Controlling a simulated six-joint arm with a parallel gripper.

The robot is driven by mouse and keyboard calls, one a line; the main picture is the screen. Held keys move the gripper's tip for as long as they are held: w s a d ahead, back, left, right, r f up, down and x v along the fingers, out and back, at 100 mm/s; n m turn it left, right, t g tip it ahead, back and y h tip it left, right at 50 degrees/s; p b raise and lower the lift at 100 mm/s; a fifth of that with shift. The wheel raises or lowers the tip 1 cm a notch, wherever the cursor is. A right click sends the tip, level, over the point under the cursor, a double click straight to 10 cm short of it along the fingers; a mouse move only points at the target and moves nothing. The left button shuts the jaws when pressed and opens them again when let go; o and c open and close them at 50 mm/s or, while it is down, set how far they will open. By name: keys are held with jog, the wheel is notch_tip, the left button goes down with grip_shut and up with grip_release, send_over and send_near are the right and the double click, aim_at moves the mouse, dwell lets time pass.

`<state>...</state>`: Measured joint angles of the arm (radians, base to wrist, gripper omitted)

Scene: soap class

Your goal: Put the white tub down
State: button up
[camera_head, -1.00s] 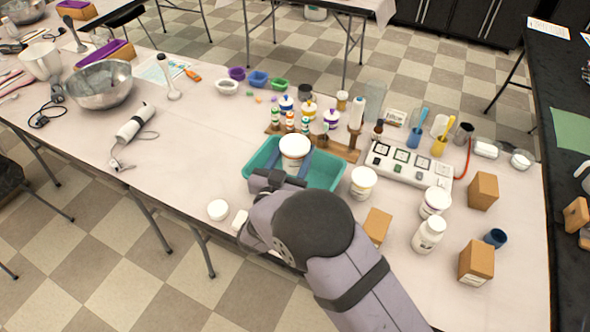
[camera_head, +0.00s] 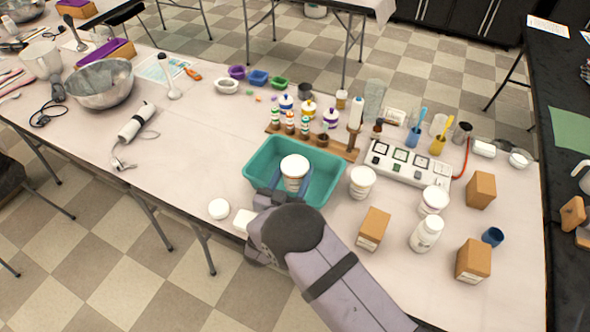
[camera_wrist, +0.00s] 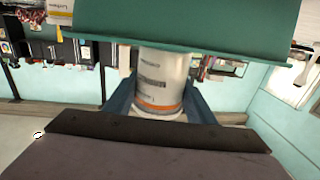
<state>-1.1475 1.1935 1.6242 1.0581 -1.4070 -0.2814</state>
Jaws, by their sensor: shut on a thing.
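My gripper (camera_head: 283,184) is shut on a white tub (camera_head: 294,167) with a white lid and an orange stripe. In the head view the tub appears upright over the teal tray (camera_head: 324,189). In the wrist view the tub (camera_wrist: 160,82) sits between my two blue fingers (camera_wrist: 158,103), and the teal tray (camera_wrist: 190,22) spans the top of the picture. I cannot tell whether the tub's base touches the tray floor. My arm covers part of the tray's near edge.
Similar white tubs (camera_head: 361,181) stand right of the tray, with a cardboard box (camera_head: 373,229) and a white bottle (camera_head: 426,233). A wooden rack (camera_head: 340,147) with small bottles stands behind it. A round white lid (camera_head: 219,208) lies to the left.

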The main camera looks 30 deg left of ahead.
dwell(0.3)
jog(key=shift+f, duration=0.2)
jog(key=o, duration=1.1)
jog(key=shift+r, duration=0.2)
jog(key=s+d+b, duration=0.1)
jog(key=s+b, duration=0.1)
jog(key=s, duration=1)
jog(key=shift+d+b, duration=0.15)
jog(key=shift+b, duration=0.25)
